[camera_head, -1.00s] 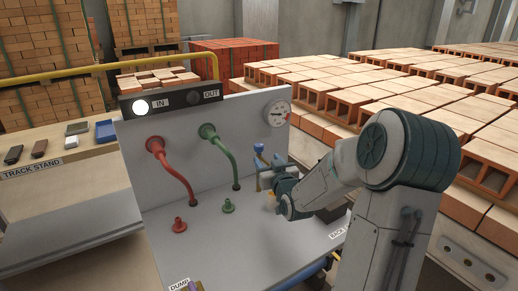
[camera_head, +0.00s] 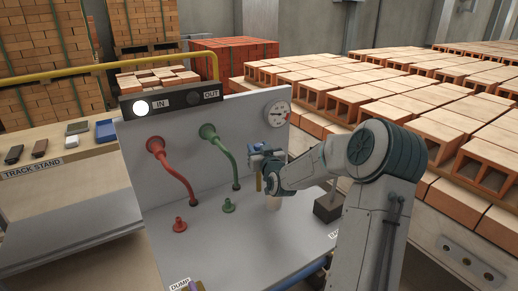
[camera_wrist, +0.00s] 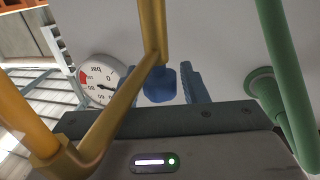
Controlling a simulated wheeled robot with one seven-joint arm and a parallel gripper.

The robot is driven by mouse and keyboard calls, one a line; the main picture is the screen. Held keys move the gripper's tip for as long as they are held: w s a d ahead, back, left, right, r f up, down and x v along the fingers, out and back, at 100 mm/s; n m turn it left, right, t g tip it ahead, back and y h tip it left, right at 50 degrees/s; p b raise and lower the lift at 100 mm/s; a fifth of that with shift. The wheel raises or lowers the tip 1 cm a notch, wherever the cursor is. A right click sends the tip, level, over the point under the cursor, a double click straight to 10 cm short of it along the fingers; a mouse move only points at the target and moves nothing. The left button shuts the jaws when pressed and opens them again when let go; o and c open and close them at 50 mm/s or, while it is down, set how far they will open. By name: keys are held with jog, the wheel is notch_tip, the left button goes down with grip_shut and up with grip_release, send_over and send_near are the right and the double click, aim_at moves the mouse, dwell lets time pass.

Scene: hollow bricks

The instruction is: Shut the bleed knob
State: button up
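A blue knob (camera_head: 262,147) stands at the right of the grey panel, below the pressure gauge (camera_head: 278,113). It also shows in the wrist view (camera_wrist: 160,86), behind a yellow pipe (camera_wrist: 150,35) that crosses in front of it. My gripper (camera_head: 262,167) is at the yellow pipe, close to the knob. The knob's label is not visible.
A red pipe (camera_head: 178,174) and a green pipe (camera_head: 225,154) curve from the panel to the bench, left of my gripper. The green pipe is close at right in the wrist view (camera_wrist: 284,70).

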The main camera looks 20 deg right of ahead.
jog(key=c, duration=0.6)
jog(key=shift+a+f+m+h+b, duration=0.15)
jog(key=shift+m+h+b, duration=0.35)
jog(key=shift+b, duration=0.45)
jog(key=shift+m+h+b, duration=0.5)
jog(key=shift+h+b, duration=0.45)
jog(key=shift+h, duration=0.15)
jog(key=m+g+h+b, duration=0.1)
jog(key=m+h+b, duration=0.1)
jog(key=h, duration=0.1)
jog(key=shift+a, duration=0.1)
jog(key=m+g+h, duration=0.2)
jog(key=h, duration=0.1)
jog(key=shift+r, duration=0.2)
jog(key=m+g+h+p, duration=0.2)
jog(key=h, duration=0.1)
jog(key=shift+r+m, duration=0.1)
jog(key=shift+m, duration=0.2)
jog(key=shift+m+g+h+p, duration=1.65)
jog(key=shift+m+g, duration=0.15)
jog(key=shift+g, duration=0.6)
jog(key=shift+d+g, duration=0.2)
jog(key=shift+g, duration=0.1)
